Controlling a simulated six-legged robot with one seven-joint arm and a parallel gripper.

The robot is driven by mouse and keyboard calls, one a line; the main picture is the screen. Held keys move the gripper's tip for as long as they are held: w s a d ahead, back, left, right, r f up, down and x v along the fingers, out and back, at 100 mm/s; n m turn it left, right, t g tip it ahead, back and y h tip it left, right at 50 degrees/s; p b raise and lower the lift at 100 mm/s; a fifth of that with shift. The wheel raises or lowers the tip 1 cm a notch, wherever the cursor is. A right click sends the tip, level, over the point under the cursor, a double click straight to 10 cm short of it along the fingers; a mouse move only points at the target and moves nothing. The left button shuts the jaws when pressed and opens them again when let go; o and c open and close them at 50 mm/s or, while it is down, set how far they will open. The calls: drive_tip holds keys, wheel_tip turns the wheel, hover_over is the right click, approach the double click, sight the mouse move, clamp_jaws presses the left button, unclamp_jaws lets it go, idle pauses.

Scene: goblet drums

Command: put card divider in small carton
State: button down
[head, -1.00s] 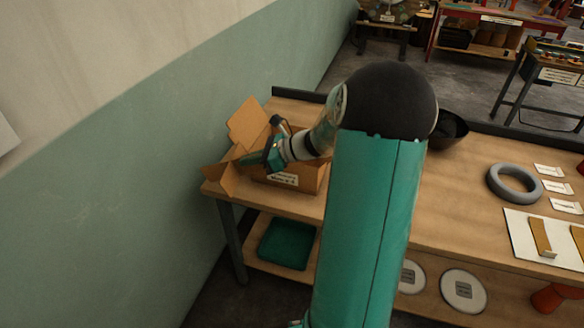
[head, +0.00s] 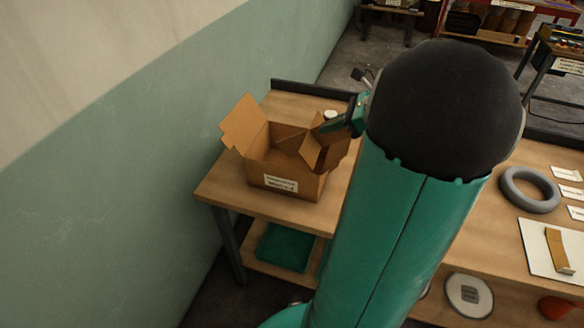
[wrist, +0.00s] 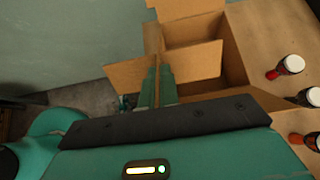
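The small carton (head: 285,178) is a brown box with a white label on its front. It stands at the left end of the bench with its flaps up and spread; it also shows in the wrist view (wrist: 191,63). My gripper (head: 330,125) is at the carton's right side, by a raised cardboard piece (head: 325,150).
Bottles with white caps (wrist: 292,64) stand behind the carton. A grey ring (head: 530,190) and a white sheet with a tan angled piece (head: 558,250) lie on the bench's right part. The wall (head: 120,190) is close on the left. A green bin (head: 285,247) is on the lower shelf.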

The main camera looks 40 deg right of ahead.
sight(318, 117)
drive_tip(key=shift+w+d, duration=0.15)
drive_tip(key=shift+d, duration=0.25)
drive_tip(key=shift+w+a, duration=0.15)
drive_tip(key=shift+w, duration=0.1)
drive_tip(key=w+f, duration=0.1)
drive_tip(key=w, duration=0.1)
drive_tip(key=w+d+f, duration=0.1)
drive_tip(key=w+f, duration=0.1)
drive_tip(key=w, duration=0.1)
drive_tip(key=w+d+f, duration=0.1)
drive_tip(key=w, duration=0.2)
drive_tip(key=shift+d+f, duration=0.15)
drive_tip(key=shift+f, duration=0.05)
drive_tip(key=w+d+f, duration=0.1)
drive_tip(key=w+f, duration=0.3)
drive_tip(key=f, duration=0.4)
drive_tip(key=shift+w+f, duration=0.2)
drive_tip(key=shift+w, duration=0.1)
drive_tip(key=shift+f, duration=0.2)
drive_tip(key=shift+d+f, duration=0.1)
drive_tip(key=shift+f, duration=0.25)
